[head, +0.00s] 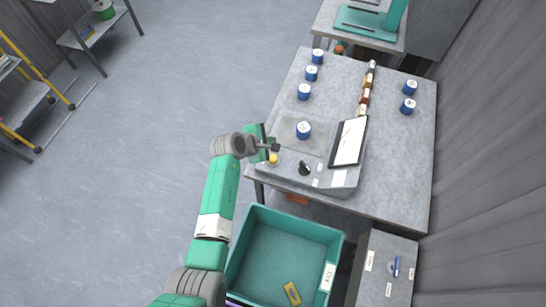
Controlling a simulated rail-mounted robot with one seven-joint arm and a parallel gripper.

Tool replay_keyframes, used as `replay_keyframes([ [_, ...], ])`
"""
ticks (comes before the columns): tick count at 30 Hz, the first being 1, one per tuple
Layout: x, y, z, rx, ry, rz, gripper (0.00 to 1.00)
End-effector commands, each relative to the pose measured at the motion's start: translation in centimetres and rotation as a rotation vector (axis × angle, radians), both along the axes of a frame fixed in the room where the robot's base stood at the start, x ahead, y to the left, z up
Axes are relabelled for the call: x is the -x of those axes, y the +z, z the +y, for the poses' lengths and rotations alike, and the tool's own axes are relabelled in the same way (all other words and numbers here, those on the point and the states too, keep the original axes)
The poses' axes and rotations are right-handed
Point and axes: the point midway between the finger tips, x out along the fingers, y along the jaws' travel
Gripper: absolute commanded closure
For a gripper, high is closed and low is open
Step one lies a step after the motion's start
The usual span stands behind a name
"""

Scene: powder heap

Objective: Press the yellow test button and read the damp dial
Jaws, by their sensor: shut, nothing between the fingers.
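The yellow test button (273,158) is a small yellow spot on the left end of the grey console at the table's near edge. My gripper (276,147) is shut and empty, right beside the button in the picture. I cannot tell whether it touches the button. A round black part (305,168) sits on the console to the right of the button. A tilted white panel with a dark frame (348,141) stands behind it. I cannot tell which of these is the damp dial, and no reading is legible.
A blue tin (304,130) stands on a grey plate behind the console. Several more blue tins and a row of small jars (365,95) stand on the table (400,160). A green bin (338,270) and a grey cabinet (375,285) stand in front.

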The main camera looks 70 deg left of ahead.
Motion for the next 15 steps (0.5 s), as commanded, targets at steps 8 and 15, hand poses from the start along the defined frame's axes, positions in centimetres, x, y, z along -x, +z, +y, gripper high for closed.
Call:
replay_keyframes([
  [8,0.0,-0.1,0.0,-0.003,-0.002,0.000,1.00],
  [15,-0.1,-2.1,0.0,-0.003,-0.002,0.001,1.00],
])
